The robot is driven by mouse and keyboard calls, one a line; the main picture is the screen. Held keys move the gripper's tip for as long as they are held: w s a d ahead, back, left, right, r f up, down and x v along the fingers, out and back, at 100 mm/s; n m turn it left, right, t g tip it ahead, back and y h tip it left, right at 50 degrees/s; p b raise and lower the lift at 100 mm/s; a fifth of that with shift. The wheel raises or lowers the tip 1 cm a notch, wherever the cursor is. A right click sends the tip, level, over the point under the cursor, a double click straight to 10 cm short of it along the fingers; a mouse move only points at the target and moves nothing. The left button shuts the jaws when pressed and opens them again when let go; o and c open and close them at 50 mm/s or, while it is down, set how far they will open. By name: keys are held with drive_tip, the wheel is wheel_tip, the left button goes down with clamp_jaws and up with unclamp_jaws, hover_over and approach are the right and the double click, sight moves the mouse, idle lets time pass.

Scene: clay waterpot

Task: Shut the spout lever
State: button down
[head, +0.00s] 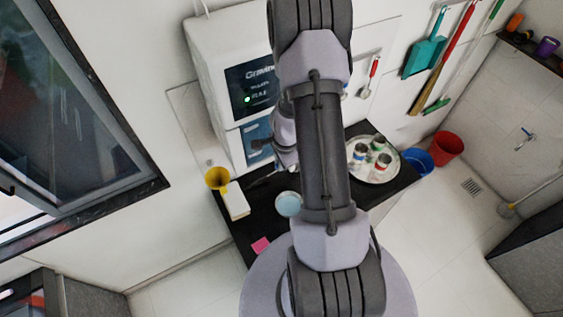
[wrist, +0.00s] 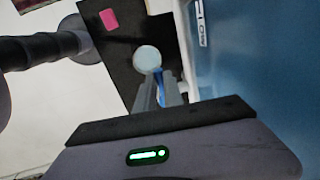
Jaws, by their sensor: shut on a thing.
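In the wrist view my gripper (wrist: 158,92) is shut on a narrow blue piece (wrist: 161,82), which looks like the spout lever. The fingers hide much of it, and I cannot tell its exact angle. A light-blue round cup (wrist: 147,59) is seen just beyond the fingertips. In the head view the white water purifier (head: 215,60) stands at the back left with a dark panel and a green light. My arm covers much of its right side, and the lever and fingertips cannot be made out there. The purifier's blue front (wrist: 255,70) fills the right of the wrist view.
The black counter (head: 248,228) holds the cup (head: 288,204), a pink piece (head: 261,245), a yellow funnel (head: 217,178) and a round tray (head: 394,173) with several cups. Blue (head: 418,160) and red (head: 446,146) buckets stand beyond it. A window frame (head: 110,115) is at left.

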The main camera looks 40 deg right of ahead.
drive_tip(key=c, duration=1.5)
unclamp_jaws()
drive_tip(key=shift+o, duration=0.2)
drive_tip(key=s+r+p, duration=0.3)
drive_tip(key=r+p, duration=0.2)
drive_tip(key=r, duration=1.2)
drive_tip(key=shift+a, duration=0.45)
drive_tip(key=shift+s, duration=0.1)
